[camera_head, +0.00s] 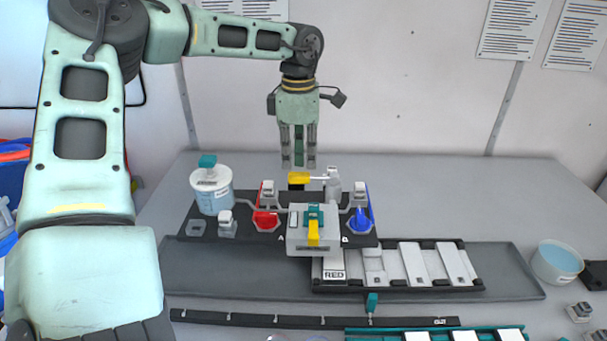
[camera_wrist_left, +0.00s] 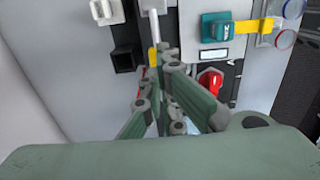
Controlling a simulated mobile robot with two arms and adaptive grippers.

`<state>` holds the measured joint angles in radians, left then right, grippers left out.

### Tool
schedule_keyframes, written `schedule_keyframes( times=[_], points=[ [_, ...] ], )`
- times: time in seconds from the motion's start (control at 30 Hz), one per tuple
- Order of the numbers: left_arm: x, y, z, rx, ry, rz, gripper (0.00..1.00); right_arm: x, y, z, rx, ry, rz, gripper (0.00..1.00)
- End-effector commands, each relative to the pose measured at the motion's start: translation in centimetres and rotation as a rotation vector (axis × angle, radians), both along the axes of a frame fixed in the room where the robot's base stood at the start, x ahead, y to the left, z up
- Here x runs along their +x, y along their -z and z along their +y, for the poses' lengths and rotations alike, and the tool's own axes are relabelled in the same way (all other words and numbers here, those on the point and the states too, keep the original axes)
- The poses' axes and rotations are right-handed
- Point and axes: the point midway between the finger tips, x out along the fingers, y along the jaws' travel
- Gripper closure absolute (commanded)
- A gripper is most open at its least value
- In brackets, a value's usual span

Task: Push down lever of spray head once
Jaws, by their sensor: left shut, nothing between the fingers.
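The spray head (camera_head: 333,185) is a grey post at the back of the black board, behind the white box. Its lever (camera_head: 299,178) has a yellow end block on a light rod and points left. My left gripper (camera_head: 299,160) hangs straight down just above the yellow block, shut and empty. I cannot tell if it touches the block. In the left wrist view the gripper (camera_wrist_left: 163,75) partly hides the yellow block (camera_wrist_left: 153,56). My right gripper is not in view.
The white box (camera_head: 298,243) carries a teal knob with a yellow handle (camera_head: 313,233). A red container (camera_head: 266,215) and a blue one (camera_head: 361,218) flank it. A lidded jar (camera_head: 212,190) stands left. A rack of white slats (camera_head: 415,262) lies right.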

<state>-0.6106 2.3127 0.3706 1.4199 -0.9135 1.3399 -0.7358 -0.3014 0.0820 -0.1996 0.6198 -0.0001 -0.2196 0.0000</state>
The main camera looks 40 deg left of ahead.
Motion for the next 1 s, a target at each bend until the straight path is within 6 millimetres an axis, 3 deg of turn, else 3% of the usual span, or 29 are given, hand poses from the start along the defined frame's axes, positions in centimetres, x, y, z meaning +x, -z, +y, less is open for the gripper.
schedule_keyframes(
  times=[0.47, 1.0],
  points=[
    [0.0, 0.2, 0.0, 0.000, 0.000, 0.000, 1.00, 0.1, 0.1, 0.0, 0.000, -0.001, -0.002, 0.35],
    [0.0, 2.3, 0.0, 0.000, 0.000, 0.000, 1.00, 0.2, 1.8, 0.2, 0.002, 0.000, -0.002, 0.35]
  ],
)
